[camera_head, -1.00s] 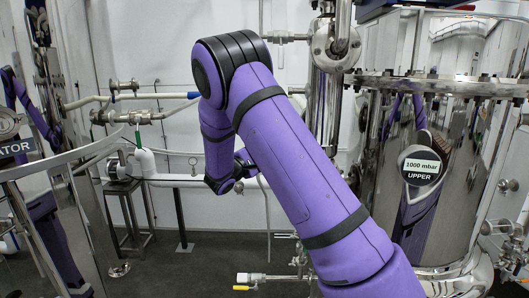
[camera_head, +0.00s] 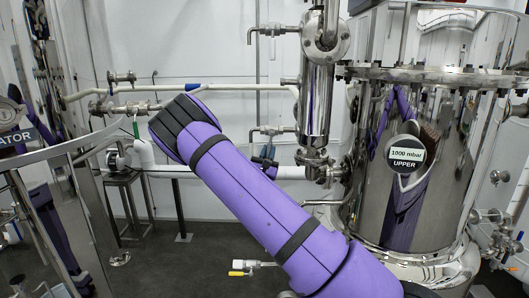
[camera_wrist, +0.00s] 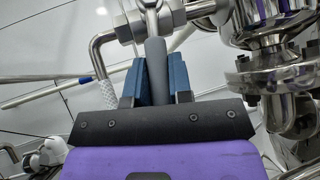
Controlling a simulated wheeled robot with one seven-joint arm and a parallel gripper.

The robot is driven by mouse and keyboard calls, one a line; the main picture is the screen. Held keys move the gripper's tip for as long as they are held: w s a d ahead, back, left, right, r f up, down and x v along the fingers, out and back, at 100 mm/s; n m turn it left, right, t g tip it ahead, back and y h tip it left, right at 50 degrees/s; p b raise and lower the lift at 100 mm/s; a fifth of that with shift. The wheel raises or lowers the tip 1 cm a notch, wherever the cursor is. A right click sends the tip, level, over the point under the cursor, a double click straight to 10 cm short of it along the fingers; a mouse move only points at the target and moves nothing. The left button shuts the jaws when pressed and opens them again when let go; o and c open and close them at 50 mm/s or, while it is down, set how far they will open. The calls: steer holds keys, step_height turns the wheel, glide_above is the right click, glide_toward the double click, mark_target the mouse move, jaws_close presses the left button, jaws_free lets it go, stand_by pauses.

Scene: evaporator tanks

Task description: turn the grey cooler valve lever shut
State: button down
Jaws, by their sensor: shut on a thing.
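The grey lever (camera_wrist: 156,65) runs down from its steel valve (camera_wrist: 150,18) at the top of the wrist view. My gripper (camera_wrist: 156,82) has its blue fingers on either side of the lever and is shut on it. In the head view my gripper (camera_head: 265,163) shows only as a small dark piece behind my purple arm, left of the steel cooler column (camera_head: 317,95). The lever cannot be made out in the head view.
A bent steel pipe (camera_wrist: 98,55) stands close left of the fingers in the wrist view. Steel flanges (camera_wrist: 270,75) stand close on the right. In the head view a large steel tank (camera_head: 415,190) stands right of my arm. A white pipe (camera_head: 215,172) runs along the wall behind.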

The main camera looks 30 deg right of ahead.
steer(key=shift+s+d+f+n+t+y, duration=0.1)
steer(key=shift+s+d+n+t+y, duration=0.15)
steer(key=shift+n+t+y, duration=0.55)
steer(key=shift+s+d+f+n+t+y, duration=0.15)
steer(key=shift+n+t+y, duration=0.25)
steer(key=shift+n+t, duration=0.7)
steer(key=shift+d+r+n, duration=0.1)
steer(key=shift+n, duration=0.3)
steer(key=c, duration=1)
jaws_free()
steer(key=shift+c, duration=0.2)
steer(key=v, duration=1)
steer(key=shift+s+a+f, duration=0.2)
steer(key=shift+r, duration=0.1)
